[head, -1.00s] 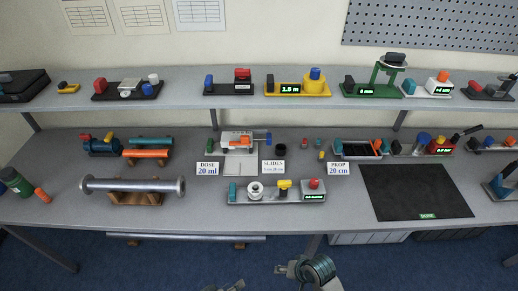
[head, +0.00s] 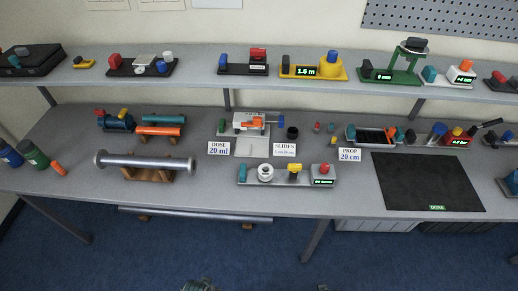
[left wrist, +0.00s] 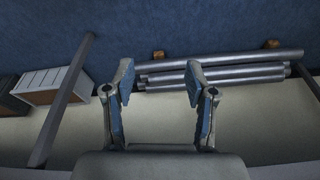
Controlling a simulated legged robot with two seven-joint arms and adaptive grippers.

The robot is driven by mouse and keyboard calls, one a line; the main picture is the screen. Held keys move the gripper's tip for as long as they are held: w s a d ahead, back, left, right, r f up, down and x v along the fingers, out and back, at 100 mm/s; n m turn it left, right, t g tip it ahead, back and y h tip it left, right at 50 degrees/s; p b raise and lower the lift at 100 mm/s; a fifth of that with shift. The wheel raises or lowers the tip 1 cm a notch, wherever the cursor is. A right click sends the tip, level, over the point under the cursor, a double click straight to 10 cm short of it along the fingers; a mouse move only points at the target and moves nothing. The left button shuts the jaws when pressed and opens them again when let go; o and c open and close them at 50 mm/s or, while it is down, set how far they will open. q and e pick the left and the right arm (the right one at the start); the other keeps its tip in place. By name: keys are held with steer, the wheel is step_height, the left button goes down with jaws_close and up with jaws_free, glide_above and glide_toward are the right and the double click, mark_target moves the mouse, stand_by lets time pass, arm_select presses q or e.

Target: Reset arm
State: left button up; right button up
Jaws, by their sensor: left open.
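My left gripper (left wrist: 160,82) shows in the left wrist view with its two blue-padded fingers spread apart. Nothing is between the fingers. It points toward silver pipes (left wrist: 220,76) that lie near the blue floor; I cannot tell the distance. In the head view only small bits of my own arms show at the bottom edge, and no fingers can be made out there. My right gripper is in neither view.
The table (head: 330,197) holds a silver pipe (head: 145,162) on a wooden cradle, several fixtures and a black mat (head: 427,183). A shelf (head: 205,87) with devices runs behind. In the left wrist view a table leg (left wrist: 62,103) and a pale crate (left wrist: 48,86) stand at left.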

arm_select(q)
steer(key=s+a+f+g, duration=0.1)
steer(key=s+f, duration=0.3)
steer(key=f, duration=0.6)
steer(key=s+f, duration=0.4)
steer(key=f, duration=0.5)
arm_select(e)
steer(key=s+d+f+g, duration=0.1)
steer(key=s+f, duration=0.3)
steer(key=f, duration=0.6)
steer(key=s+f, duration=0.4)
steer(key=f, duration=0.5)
arm_select(q)
steer(key=s+a+f, duration=0.2)
steer(key=s+f, duration=0.6)
steer(key=s, duration=0.5)
steer(key=shift+a+f+g, duration=0.2)
steer(key=shift+f+g, duration=0.05)
steer(key=shift+g, duration=0.15)
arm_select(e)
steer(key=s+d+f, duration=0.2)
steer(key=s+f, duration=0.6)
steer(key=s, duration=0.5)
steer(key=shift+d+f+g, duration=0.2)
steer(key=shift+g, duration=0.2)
